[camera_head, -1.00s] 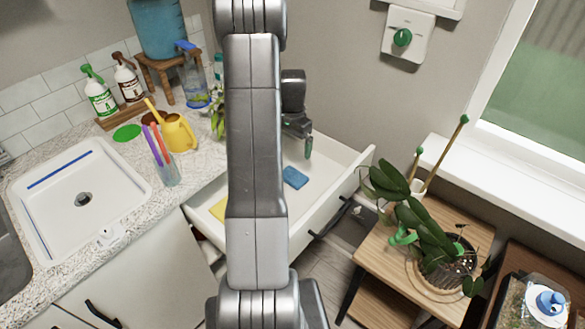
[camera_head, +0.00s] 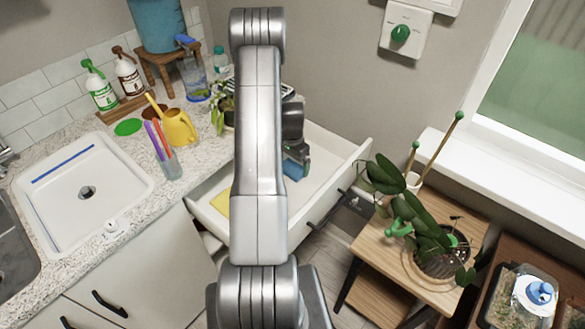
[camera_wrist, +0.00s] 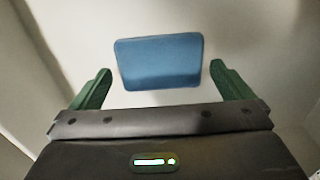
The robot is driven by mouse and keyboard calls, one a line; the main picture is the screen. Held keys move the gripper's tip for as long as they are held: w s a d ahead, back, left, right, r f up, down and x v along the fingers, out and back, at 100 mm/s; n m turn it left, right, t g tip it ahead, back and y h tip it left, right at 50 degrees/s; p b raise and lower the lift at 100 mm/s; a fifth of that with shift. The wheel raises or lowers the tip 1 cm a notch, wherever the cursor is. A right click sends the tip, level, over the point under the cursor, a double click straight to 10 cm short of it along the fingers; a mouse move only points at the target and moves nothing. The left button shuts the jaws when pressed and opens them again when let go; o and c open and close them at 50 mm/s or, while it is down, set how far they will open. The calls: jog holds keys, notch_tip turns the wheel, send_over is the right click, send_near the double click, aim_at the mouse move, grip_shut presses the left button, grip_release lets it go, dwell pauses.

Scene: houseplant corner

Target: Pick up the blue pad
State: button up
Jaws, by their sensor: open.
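The blue pad (camera_wrist: 160,62) lies flat on the white bottom of the open drawer (camera_head: 330,165). In the wrist view it sits ahead of my gripper (camera_wrist: 155,85), centred between the two green fingers. The fingers are apart and nothing is between their tips that they touch. In the head view my gripper (camera_head: 303,160) is down inside the drawer and the blue pad (camera_head: 292,169) is partly hidden behind my arm and gripper.
A yellow item (camera_head: 220,202) lies in the drawer's left part. The drawer's walls surround my gripper. A wooden plant stand (camera_head: 385,245) with a potted plant (camera_head: 440,262) stands to the right.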

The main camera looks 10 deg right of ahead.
aim_at(293, 168)
jog(key=shift+f, duration=0.9)
jog(key=c, duration=0.7)
jog(key=shift+r, duration=0.1)
notch_tip(293, 168, up, 10)
jog(key=b, duration=0.2)
